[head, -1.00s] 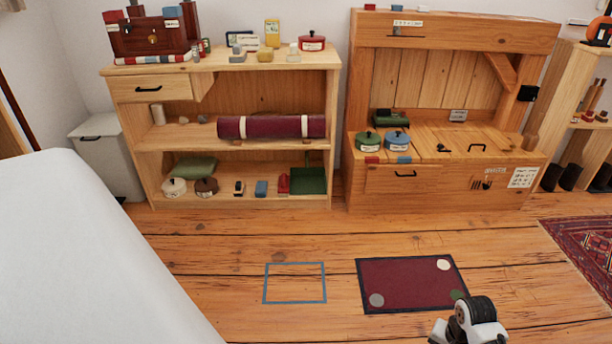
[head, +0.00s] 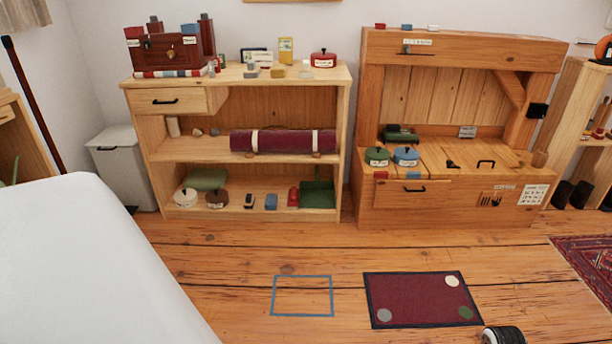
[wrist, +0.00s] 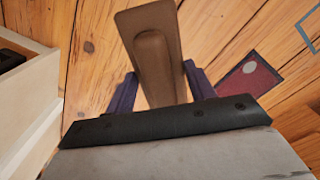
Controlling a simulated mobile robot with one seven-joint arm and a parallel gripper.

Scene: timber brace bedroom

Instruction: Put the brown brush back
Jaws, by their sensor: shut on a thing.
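The brown brush (wrist: 153,55) shows in the wrist view, its long flat body pointing up and away from my gripper (wrist: 162,88). The dark purple fingers stand on either side of it, shut on it. Wooden floorboards show behind the brush. The part of it near the palm is hidden. In the head view neither the brush nor my gripper's fingers are in sight; only a black and white piece of my arm shows at the bottom right edge.
A wooden shelf unit (head: 240,213) holds pots, small blocks, a green dustpan (head: 317,193) and a maroon roll (head: 283,141). A wooden bench (head: 450,207) stands to its right. A blue outline (head: 302,276) and a maroon mat (head: 415,297) lie on the floor. A white bed (head: 85,260) is at left.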

